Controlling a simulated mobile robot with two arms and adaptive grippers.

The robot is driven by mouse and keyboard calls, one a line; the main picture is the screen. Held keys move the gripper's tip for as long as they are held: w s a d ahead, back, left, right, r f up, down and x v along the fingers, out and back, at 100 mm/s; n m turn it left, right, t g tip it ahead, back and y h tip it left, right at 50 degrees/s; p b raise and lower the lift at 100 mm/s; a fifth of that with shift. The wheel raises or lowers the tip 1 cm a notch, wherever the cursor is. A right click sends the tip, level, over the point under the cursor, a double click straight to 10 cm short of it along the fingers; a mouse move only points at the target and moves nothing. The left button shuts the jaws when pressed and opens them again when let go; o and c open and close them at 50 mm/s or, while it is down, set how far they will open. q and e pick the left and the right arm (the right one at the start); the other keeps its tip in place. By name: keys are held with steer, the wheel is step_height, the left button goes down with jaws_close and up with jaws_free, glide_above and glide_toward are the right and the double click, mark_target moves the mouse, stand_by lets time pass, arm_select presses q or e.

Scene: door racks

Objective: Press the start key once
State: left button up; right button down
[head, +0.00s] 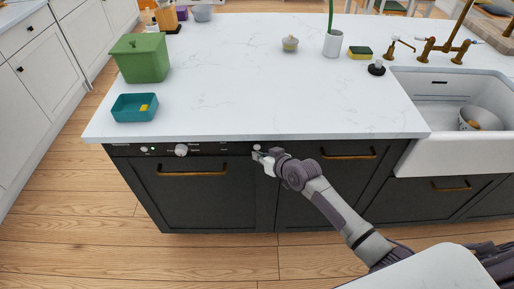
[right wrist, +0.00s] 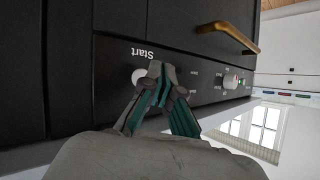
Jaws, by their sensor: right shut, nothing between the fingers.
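The start key is a small round pale button (head: 257,148) at the right end of the black control strip (head: 220,149) under the counter's front edge. In the right wrist view the key (right wrist: 138,76) sits beside the upside-down word "Start". My right gripper (head: 263,159) is shut and empty, just in front of the strip. In the right wrist view its fingertips (right wrist: 160,72) are right beside the key and partly cover its edge. I cannot tell whether they touch the key or the panel. My left gripper is not in view.
A dial (head: 181,150) is farther left on the strip, above a dark door with a brass handle (head: 192,173). The white counter (head: 230,90) overhangs above. A teal tray (head: 135,107) and a green bin (head: 140,58) stand on it at left; a sink (head: 455,110) is at right.

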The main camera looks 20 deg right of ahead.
steer(key=shift+w, duration=0.15)
stand_by(0.5)
steer(key=shift+w+d, duration=0.1)
steer(key=shift+w, duration=0.15)
steer(key=shift+w+d+b, duration=0.1)
steer(key=shift+w+b, duration=0.25)
steer(key=shift+b, duration=0.1)
stand_by(0.5)
steer(key=shift+r, duration=0.1)
steer(key=shift+s+a+p, duration=0.25)
steer(key=shift+s+p, duration=0.5)
steer(key=shift+s, duration=0.05)
